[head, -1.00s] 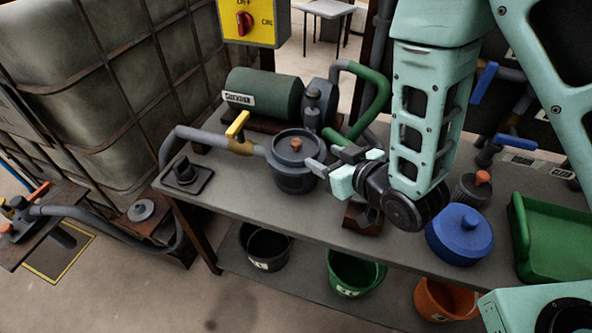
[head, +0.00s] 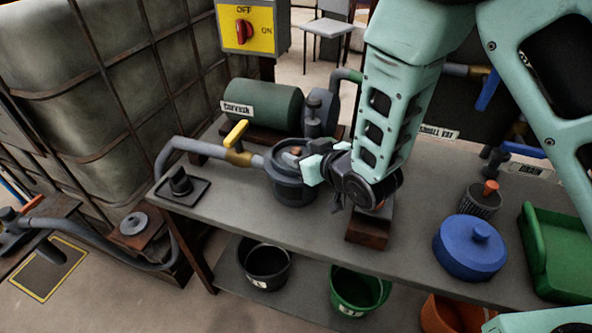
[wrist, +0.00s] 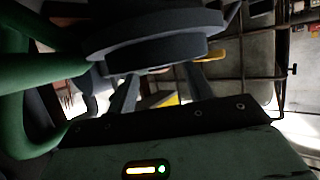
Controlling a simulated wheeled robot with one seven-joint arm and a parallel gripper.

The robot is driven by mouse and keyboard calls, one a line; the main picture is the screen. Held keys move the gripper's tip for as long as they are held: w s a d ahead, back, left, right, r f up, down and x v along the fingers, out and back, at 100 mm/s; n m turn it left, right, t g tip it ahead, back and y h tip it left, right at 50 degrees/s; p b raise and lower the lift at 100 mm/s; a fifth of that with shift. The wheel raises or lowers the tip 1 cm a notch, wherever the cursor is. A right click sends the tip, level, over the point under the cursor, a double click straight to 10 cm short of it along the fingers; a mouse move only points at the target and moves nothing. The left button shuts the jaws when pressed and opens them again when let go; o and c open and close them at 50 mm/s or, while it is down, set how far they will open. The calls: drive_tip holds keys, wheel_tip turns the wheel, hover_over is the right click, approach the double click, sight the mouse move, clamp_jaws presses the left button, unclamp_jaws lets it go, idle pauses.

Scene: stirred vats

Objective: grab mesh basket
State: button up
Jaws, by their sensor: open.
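A grey round pot (head: 293,190) stands on the bench, with an orange knob (head: 296,151) showing at its top. The knob may belong to a mesh basket inside; the pot hides any mesh. A separate dark mesh basket (head: 482,203) with an orange-red knob stands upright farther right on the bench. My gripper (head: 303,163) is open at the right side of the pot's top, close to the knob. I cannot tell whether it touches. In the wrist view, the fingers (wrist: 160,92) are apart below a large dark round shape, with nothing visibly held.
A blue lid (head: 470,248) and a green tray (head: 560,250) lie to the right. A pipe with a yellow lever (head: 236,133) joins the pot from the left. A green motor (head: 263,104) stands behind. Black, green and orange buckets are on the shelf below.

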drive_tip(key=shift+x, duration=1.45)
drive_tip(key=shift+r, duration=0.1)
clamp_jaws()
drive_tip(key=shift+r, duration=0.1)
